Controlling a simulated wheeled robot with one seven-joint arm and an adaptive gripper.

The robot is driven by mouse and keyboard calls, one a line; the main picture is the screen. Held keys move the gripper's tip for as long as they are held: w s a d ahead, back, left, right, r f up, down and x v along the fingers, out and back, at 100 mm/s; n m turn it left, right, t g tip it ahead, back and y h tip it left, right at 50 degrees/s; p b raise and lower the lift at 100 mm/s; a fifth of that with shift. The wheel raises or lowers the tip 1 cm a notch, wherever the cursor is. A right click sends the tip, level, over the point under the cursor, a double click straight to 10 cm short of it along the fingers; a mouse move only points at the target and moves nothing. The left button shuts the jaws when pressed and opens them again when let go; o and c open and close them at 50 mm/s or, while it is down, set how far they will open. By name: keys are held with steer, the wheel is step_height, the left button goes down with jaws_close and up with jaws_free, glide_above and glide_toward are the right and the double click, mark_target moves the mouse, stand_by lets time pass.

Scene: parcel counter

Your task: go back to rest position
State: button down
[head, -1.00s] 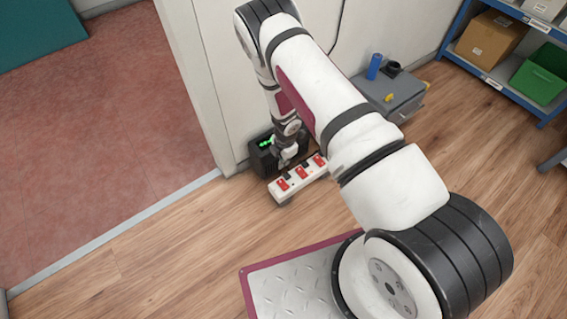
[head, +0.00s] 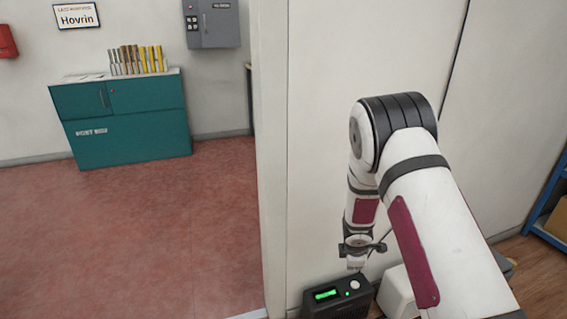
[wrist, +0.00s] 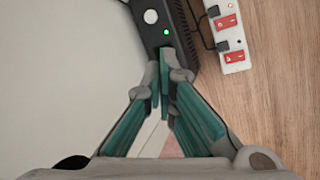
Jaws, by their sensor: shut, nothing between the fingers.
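My gripper (wrist: 164,75) shows in the wrist view with its two teal-lined fingers together at the tips and nothing between them. In the head view my gripper (head: 356,262) points down just above the black box, and its fingers are too small there to read. The black box (head: 338,300) has a lit green display and a pale round button. In the wrist view the box (wrist: 158,30) lies just beyond the fingertips, with a green light and the pale button showing. I cannot tell whether the fingertips touch it.
A white power strip with red switches (wrist: 231,50) lies on the wood floor right of the box. A pale wall (head: 370,60) stands close behind my arm. A doorway at left opens on a reddish floor (head: 150,235) with a teal cabinet (head: 130,125). A blue shelf (head: 545,205) is at right.

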steer(key=s+d+r+m+h, duration=0.1)
steer(key=s+d+r+m, duration=0.15)
steer(key=r, duration=0.55)
steer(key=s+d+r+m+h, duration=0.1)
steer(key=s+d+r+m, duration=0.15)
steer(key=r, duration=0.65)
steer(key=s+d+r+m+h, duration=0.1)
steer(key=s+r+m, duration=0.15)
steer(key=r, duration=0.55)
steer(key=s+a+r+m+g+y, duration=0.1)
steer(key=s+r+m, duration=0.4)
steer(key=s, duration=0.6)
steer(key=s+a+r+m+g+y, duration=0.1)
steer(key=s+r+m, duration=0.1)
steer(key=s+r, duration=0.7)
steer(key=s+a+m+y, duration=0.1)
steer(key=s+a, duration=0.2)
steer(key=s, duration=0.4)
steer(key=s+a+f+m+g+y, duration=0.1)
steer(key=s+a, duration=0.1)
steer(key=s, duration=0.4)
steer(key=s+a+m+y, duration=0.1)
steer(key=s+a, duration=0.2)
steer(key=s, duration=0.4)
step_height(320, 180, up, 29)
steer(key=t+p, duration=0.3)
steer(key=p, duration=2.4)
steer(key=shift+w+d+n+p, duration=0.25)
steer(key=shift+d+n+p, duration=0.1)
steer(key=shift+d+p, duration=0.1)
